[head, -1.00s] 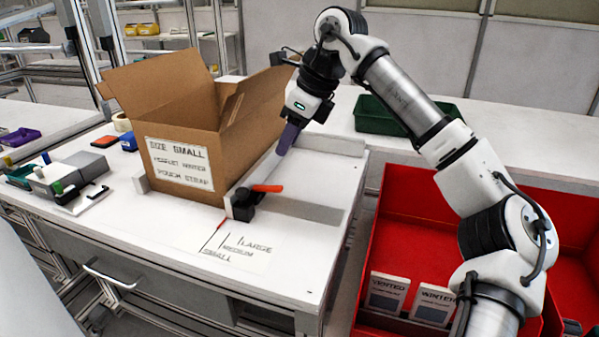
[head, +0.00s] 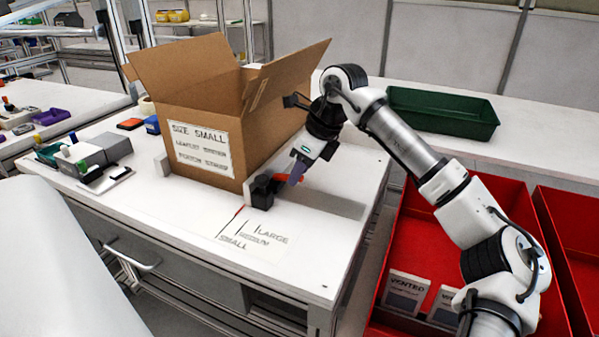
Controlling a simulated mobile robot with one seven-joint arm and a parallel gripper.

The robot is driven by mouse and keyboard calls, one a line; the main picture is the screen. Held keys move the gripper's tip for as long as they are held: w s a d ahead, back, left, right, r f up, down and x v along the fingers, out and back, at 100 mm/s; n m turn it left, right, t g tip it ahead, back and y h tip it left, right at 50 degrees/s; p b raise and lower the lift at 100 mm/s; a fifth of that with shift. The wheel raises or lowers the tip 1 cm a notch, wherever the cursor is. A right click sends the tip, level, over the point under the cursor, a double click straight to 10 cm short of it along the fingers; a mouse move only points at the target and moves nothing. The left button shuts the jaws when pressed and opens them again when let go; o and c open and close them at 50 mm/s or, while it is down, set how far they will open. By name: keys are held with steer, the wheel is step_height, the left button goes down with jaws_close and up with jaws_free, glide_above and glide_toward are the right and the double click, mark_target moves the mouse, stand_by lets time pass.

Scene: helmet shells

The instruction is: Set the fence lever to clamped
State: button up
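The fence lever (head: 281,178) is an orange-red handle on a black clamp block (head: 262,191), at the front right corner of the cardboard box. The lever points right from the block, partly hidden by my fingers. My gripper (head: 296,177) points down at the lever's right end, its purple-grey fingers overlapping it in the head view. I cannot tell whether they touch it or how far apart they are. The fence (head: 247,187) is mostly hidden behind the box and block. A red pointer (head: 239,211) lies near the SMALL mark.
The open box (head: 203,115), labelled SIZE SMALL, stands close left of my gripper. A printed size scale (head: 250,236) lies in front. Red bins (head: 415,225) stand to the right, and a green tray (head: 440,112) behind. The bench's front right is clear.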

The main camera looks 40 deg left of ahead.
steer(key=shift+a+f, duration=0.2)
steer(key=shift+f, duration=0.25)
jaws_close()
steer(key=shift+d+f+y+b, duration=0.2)
steer(key=shift+f+y+b, duration=0.45)
steer(key=shift+b, duration=0.4)
steer(key=shift+d+f+g+y+b, duration=0.1)
steer(key=shift+g+y+b, duration=0.2)
steer(key=shift+y+b, duration=0.15)
jaws_free()
